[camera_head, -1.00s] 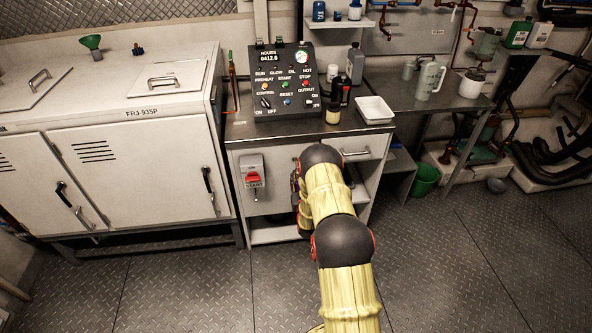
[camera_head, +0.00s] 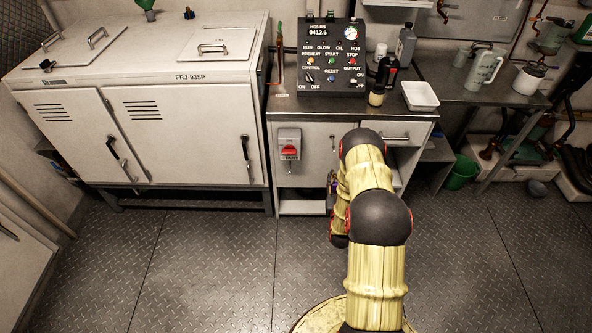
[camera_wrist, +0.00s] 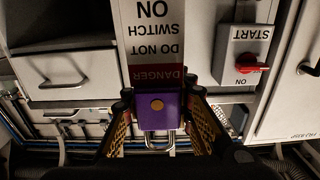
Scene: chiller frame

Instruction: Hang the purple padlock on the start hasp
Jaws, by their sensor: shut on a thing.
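The purple padlock (camera_wrist: 158,110) is between the two fingers of my gripper (camera_wrist: 158,118) in the wrist view, and the gripper is shut on it. Its metal shackle (camera_wrist: 160,146) shows at the lower side of its body. A white and red danger tag (camera_wrist: 152,40) shows just beyond the padlock, upside down. The start switch box (camera_wrist: 243,58) with a red knob is apart, to the right. In the head view this box (camera_head: 289,142) is on the cabinet front, with a small metal piece (camera_head: 290,166) below it, perhaps the hasp. My arm mostly hides the gripper there.
A control panel (camera_head: 330,62), bottles and a white tray (camera_head: 420,96) stand on the worktop. A large white chiller (camera_head: 190,140) is at left. A green bucket (camera_head: 462,172) sits on the floor at right. The floor in front is clear.

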